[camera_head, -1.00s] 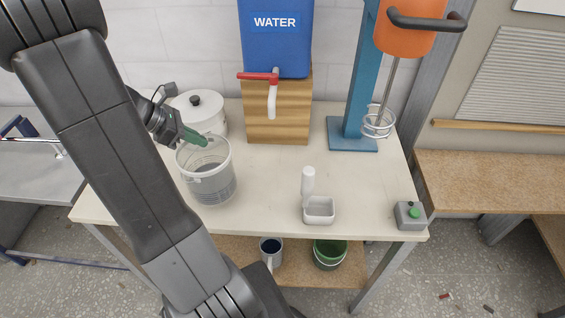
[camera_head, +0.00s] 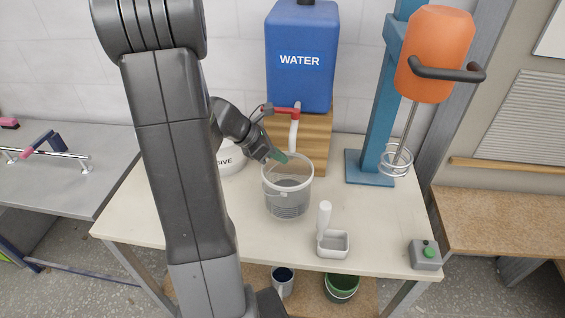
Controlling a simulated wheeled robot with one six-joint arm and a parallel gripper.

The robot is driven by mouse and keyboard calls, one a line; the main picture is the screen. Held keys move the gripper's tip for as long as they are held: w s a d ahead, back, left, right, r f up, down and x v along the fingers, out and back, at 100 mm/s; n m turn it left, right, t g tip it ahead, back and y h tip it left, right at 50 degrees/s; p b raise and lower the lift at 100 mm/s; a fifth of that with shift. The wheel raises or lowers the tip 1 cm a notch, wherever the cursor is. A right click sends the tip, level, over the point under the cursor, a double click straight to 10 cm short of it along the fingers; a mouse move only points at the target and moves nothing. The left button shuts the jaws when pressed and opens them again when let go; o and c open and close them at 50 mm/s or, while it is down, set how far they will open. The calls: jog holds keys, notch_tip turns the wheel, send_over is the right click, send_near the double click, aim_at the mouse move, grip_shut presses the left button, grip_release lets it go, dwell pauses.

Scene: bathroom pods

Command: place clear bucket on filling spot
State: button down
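The clear bucket (camera_head: 288,198) is upright over the white table, in front of the wooden block (camera_head: 318,145) that bears the blue water tank (camera_head: 300,65). My gripper (camera_head: 279,158) comes from the left with green fingertips, shut on the bucket's rear-left rim. I cannot tell whether the bucket's base touches the table. The tank's red-handled tap (camera_head: 280,111) has a white spout (camera_head: 293,135) that ends just behind and above the bucket's rim. No marked filling spot shows; the table under the bucket is hidden.
A white lidded tub (camera_head: 232,162) is partly hidden behind my arm. An orange mixer (camera_head: 435,55) on a blue stand (camera_head: 370,168) and a green-button box (camera_head: 426,255) are at right.

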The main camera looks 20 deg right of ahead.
aim_at(290, 169)
jog(key=shift+d, duration=0.25)
jog(key=f, duration=0.2)
jog(key=shift+s+d+f, duration=0.1)
jog(key=shift+d+f, duration=0.2)
jog(key=shift+d, duration=0.05)
jog(key=shift+f, duration=0.45)
jog(key=c, duration=2)
grip_release()
jog(key=shift+f, duration=0.15)
jog(key=shift+c, duration=0.2)
jog(key=o, duration=0.4)
jog(key=shift+a, duration=0.1)
